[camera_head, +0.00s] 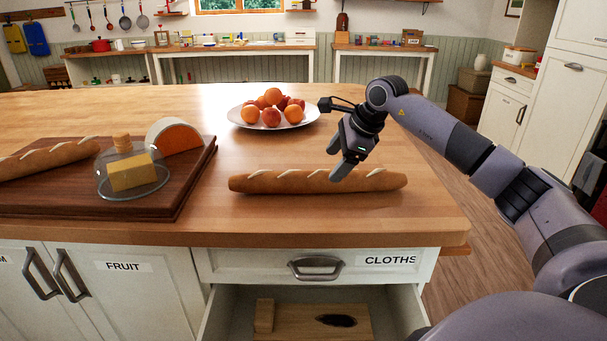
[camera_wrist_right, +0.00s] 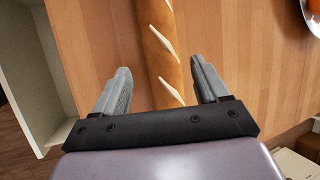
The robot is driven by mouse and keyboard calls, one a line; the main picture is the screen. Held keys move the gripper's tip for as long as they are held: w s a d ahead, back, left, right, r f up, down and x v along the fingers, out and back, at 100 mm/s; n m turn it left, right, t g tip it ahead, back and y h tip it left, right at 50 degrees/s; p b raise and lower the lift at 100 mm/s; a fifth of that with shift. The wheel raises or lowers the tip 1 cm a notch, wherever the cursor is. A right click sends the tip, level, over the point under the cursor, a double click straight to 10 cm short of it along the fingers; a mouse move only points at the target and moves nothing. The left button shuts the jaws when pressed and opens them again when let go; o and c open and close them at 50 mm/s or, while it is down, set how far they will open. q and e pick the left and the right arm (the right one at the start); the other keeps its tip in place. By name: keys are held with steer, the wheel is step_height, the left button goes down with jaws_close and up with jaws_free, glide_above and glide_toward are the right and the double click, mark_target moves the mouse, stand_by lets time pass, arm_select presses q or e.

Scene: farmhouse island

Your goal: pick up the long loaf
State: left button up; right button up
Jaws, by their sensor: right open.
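The long loaf (camera_head: 275,182) lies flat on the wooden island top, left to right, near the front edge. It also shows in the right wrist view (camera_wrist_right: 160,45), running between the two fingers. My right gripper (camera_head: 342,162) is open over the right half of the loaf, with its fingertips close to it. In the right wrist view my right gripper (camera_wrist_right: 162,85) has one finger on each side of the loaf, with space on both sides. I cannot tell how far the fingertips reach down. My left gripper is not in view.
A cutting board (camera_head: 190,185) at left bears another loaf (camera_head: 50,158), a glass dome (camera_head: 130,170) over cheese and an orange-faced cheese (camera_head: 178,137). A fruit plate (camera_head: 240,117) stands behind the long loaf. Below the front edge, a drawer (camera_head: 215,315) is open.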

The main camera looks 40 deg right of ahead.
mark_target(323, 174)
steer(key=shift+w+f, duration=0.4)
steer(key=shift+w, duration=0.05)
steer(key=p+x, duration=0.1)
steer(key=x, duration=0.5)
steer(key=shift+s+a, duration=0.1)
steer(key=shift+a, duration=0.05)
steer(key=shift+c, duration=0.3)
steer(key=c, duration=0.9)
